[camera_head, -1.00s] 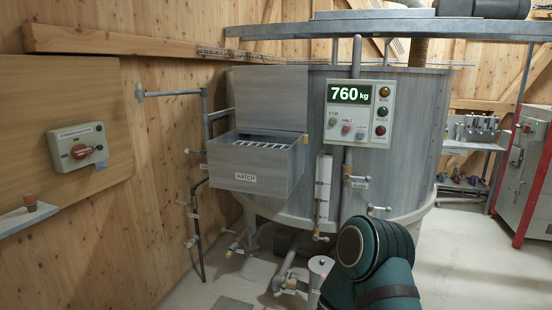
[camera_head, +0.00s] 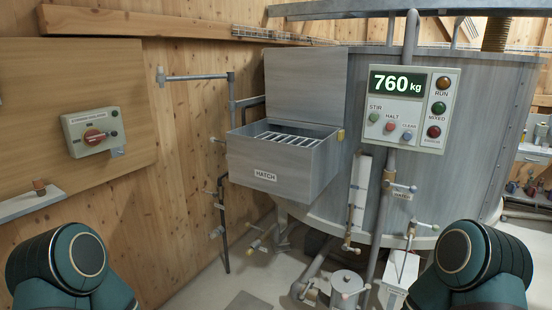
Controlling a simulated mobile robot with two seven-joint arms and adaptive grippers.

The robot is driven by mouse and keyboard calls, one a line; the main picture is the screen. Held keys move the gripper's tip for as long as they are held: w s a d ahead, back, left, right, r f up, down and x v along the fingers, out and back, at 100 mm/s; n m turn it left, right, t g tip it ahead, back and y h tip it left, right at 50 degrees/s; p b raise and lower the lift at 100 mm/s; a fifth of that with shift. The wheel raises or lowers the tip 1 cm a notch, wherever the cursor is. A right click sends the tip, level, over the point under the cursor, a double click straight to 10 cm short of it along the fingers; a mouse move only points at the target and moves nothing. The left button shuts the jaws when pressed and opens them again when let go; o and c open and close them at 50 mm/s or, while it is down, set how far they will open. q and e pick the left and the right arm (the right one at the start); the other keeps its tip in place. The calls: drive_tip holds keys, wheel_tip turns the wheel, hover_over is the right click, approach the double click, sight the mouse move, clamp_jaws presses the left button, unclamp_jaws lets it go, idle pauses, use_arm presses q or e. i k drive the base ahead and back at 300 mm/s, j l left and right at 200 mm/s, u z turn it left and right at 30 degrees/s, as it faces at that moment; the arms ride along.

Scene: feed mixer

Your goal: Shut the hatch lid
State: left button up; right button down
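The hatch is a grey box (camera_head: 268,174) labelled HATCH on the front left of the big mixer tank. Its flat grey lid (camera_head: 305,85) stands upright and open at the back of the box. Bars of a grate (camera_head: 292,139) show in the open top. A small yellowish piece (camera_head: 340,135) sits at the box's right upper edge. My two arms show only as dark green links at the lower left and lower right corners, well short of the hatch. Neither gripper is in view.
The control panel (camera_head: 410,108) reading 760 kg is right of the hatch. A wall switch box (camera_head: 92,132) is at left. A pipe with a handle (camera_head: 195,78) juts out left of the lid. Valves and a small pot (camera_head: 346,284) stand below. Floor in front is partly clear.

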sight(304, 84)
drive_tip(key=i+l, duration=0.15)
drive_tip(key=i+j, duration=0.35)
drive_tip(key=j, duration=0.2)
drive_tip(key=i+j+u, duration=0.1)
drive_tip(key=i+j, duration=0.25)
drive_tip(key=j, duration=0.2)
drive_tip(key=i+j+u, duration=0.1)
drive_tip(key=i+j, duration=0.3)
drive_tip(key=j, duration=0.1)
